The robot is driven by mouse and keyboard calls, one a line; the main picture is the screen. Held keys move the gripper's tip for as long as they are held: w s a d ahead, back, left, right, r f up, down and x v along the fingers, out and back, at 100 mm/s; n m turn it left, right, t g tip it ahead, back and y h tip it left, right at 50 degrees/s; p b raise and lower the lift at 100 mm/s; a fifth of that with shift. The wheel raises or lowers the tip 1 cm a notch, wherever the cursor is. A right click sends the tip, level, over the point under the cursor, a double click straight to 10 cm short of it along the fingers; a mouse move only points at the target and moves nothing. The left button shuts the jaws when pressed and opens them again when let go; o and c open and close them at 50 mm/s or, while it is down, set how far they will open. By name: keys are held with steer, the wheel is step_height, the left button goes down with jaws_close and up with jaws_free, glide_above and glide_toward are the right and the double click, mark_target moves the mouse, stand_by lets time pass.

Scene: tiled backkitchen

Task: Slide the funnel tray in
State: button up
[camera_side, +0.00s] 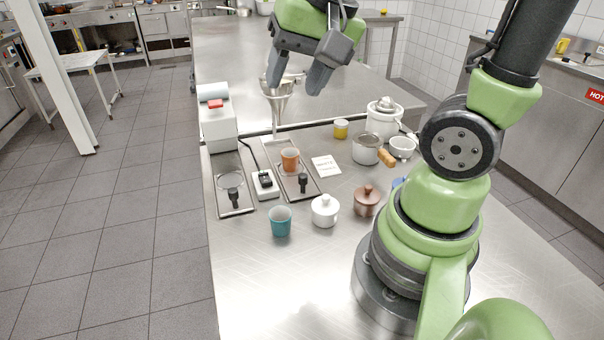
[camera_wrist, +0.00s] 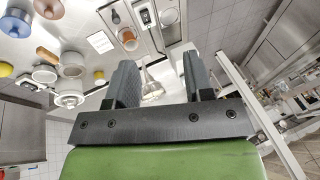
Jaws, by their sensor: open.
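A metal funnel (camera_side: 277,104) stands upright at the back of the steel worktop; part of it also shows between my fingers in the wrist view (camera_wrist: 152,90). A flat tray with a black handle (camera_side: 306,192) lies in front of the funnel, with an orange cup (camera_side: 290,160) standing on it. A second flat tray (camera_side: 222,203) with a round inset and a black handle lies to its left. I cannot tell which one is the funnel tray. My gripper (camera_side: 297,80) is open and empty, raised above the worktop near the funnel's top; its fingers show in the wrist view (camera_wrist: 160,80).
A white machine (camera_side: 217,128) with a red marking stands at left. A small black-and-white device (camera_side: 264,183) sits between the trays. A teal cup (camera_side: 281,222), white pot (camera_side: 324,211) and brown pot (camera_side: 367,201) stand in front. A saucepan (camera_side: 366,150) and white crock (camera_side: 381,120) stand right.

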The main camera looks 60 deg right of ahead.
steer(key=w+d+f+m+g, duration=0.35)
steer(key=d+f+m, duration=0.2)
steer(key=f, duration=0.25)
steer(key=m+g, duration=0.1)
steer(key=m, duration=0.2)
glide_toward(303, 175)
step_height(303, 175, down, 10)
steer(key=shift+a+r, duration=0.1)
steer(key=shift+a, duration=0.05)
